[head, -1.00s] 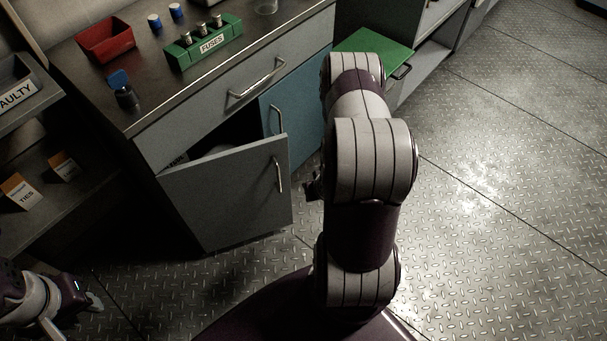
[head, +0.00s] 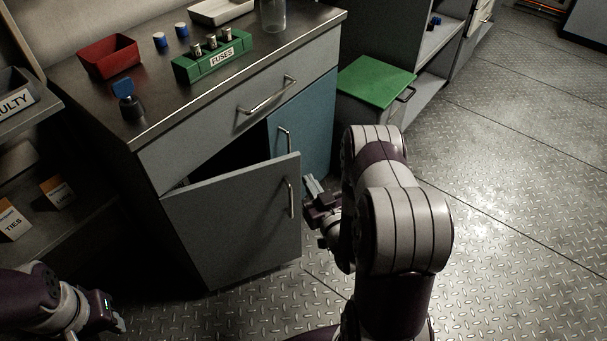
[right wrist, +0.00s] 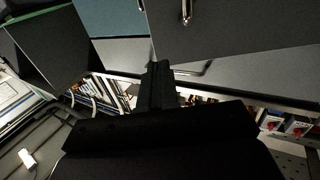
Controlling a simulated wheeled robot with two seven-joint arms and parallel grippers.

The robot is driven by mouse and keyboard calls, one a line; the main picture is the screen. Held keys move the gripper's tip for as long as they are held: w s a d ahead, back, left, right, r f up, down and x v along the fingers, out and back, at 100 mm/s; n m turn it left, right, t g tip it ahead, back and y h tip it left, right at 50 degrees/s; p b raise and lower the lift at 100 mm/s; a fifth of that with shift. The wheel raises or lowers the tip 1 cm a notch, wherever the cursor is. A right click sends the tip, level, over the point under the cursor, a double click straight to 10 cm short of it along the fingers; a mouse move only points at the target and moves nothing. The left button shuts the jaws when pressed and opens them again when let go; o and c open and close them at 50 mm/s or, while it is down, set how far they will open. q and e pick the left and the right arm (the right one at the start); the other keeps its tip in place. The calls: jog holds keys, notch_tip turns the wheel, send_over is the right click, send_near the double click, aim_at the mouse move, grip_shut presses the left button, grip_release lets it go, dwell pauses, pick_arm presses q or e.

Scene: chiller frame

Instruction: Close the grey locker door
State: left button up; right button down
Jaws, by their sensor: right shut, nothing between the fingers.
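The grey locker door (head: 240,222) stands ajar at the front of the cabinet, swung outward, with a dark gap above it. Its upright metal handle (head: 290,199) is near its free edge. My right gripper (head: 311,184) is shut and empty, just right of that edge in the head view; whether it touches the door is unclear. In the right wrist view my shut fingers (right wrist: 158,78) point toward the cabinet, and the grey door (right wrist: 250,28) with its handle (right wrist: 186,12) fills the upper right. My left gripper (head: 118,318) is low at the left, away from the door; its jaw opening is unclear.
A blue door (head: 310,122) is beside the opening, below a grey drawer (head: 240,105). The worktop holds a red bin (head: 108,61), a green fuse holder (head: 212,58) and a blue-topped item (head: 127,98). A green-topped unit (head: 375,82) stands right. Floor at right is clear.

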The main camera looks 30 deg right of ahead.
aim_at(299, 163)
jog(key=w, duration=0.3)
jog(key=w+b, duration=0.1)
jog(key=shift+w+d, duration=0.25)
jog(key=shift+w, duration=0.15)
jog(key=shift+w+d+y+b, duration=0.15)
jog(key=shift+w+y+b, duration=0.15)
jog(key=shift+w, duration=0.25)
jog(key=w+n+y+b, duration=0.2)
jog(key=w, duration=0.3)
jog(key=w+n+g+y+b, duration=0.1)
jog(key=w+y+b, duration=0.1)
jog(key=w, duration=0.3)
jog(key=w+a+n+y+b, duration=0.1)
jog(key=w+n+y, duration=0.1)
jog(key=w+y, duration=0.2)
jog(key=shift+w+f+n+b, duration=0.15)
jog(key=shift+w+n+b, duration=0.2)
jog(key=shift+w, duration=0.55)
jog(key=shift+r, duration=0.45)
